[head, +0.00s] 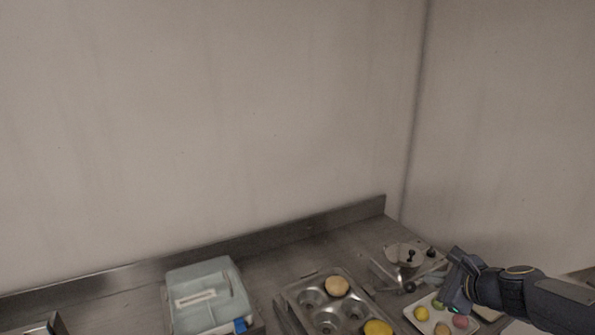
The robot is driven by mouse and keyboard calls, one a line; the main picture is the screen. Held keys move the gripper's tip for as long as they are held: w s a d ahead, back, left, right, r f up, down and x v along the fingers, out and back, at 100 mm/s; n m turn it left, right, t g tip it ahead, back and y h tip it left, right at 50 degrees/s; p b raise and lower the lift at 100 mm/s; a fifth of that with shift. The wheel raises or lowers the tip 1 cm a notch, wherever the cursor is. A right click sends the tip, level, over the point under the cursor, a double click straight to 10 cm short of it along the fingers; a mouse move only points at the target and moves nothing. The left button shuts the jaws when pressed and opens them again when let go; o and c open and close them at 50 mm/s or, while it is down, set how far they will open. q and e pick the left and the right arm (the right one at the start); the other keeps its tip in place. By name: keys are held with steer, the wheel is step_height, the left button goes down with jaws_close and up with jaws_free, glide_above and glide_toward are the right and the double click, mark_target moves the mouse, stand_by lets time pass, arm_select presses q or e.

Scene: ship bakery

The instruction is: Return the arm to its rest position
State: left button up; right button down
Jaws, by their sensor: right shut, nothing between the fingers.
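My right arm comes in from the right edge, and its dark gripper (455,290) hangs over a pale tray (411,314) at the lower right. The gripper is shut, with nothing seen between its fingers. On the tray sit several small round coloured pieces, among them a yellow one (421,313) and a pink one (460,321). The gripper and arm hide part of the tray. I cannot make out my left gripper in this view.
A metal pot-like item (404,255) stands behind the tray. Walls close off the counter's back and right.

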steer(key=s+a+r+n+g+y+b, duration=0.1)
steer(key=s+a+r+n+y, duration=0.1)
steer(key=s+a+n, duration=0.55)
steer(key=s+a+f+n+g+b, duration=0.1)
steer(key=s+a+f+n+g, duration=0.1)
steer(key=s+n, duration=0.6)
steer(key=s+a+f+n+g+h+b, duration=0.1)
steer(key=s+a+f+n+g, duration=0.1)
steer(key=s+a+f+n, duration=0.2)
steer(key=s+f+n, duration=0.3)
steer(key=s+n, duration=0.1)
steer(key=s, duration=0.4)
steer(key=shift+s+a+b, duration=0.35)
steer(key=shift+b, duration=0.05)
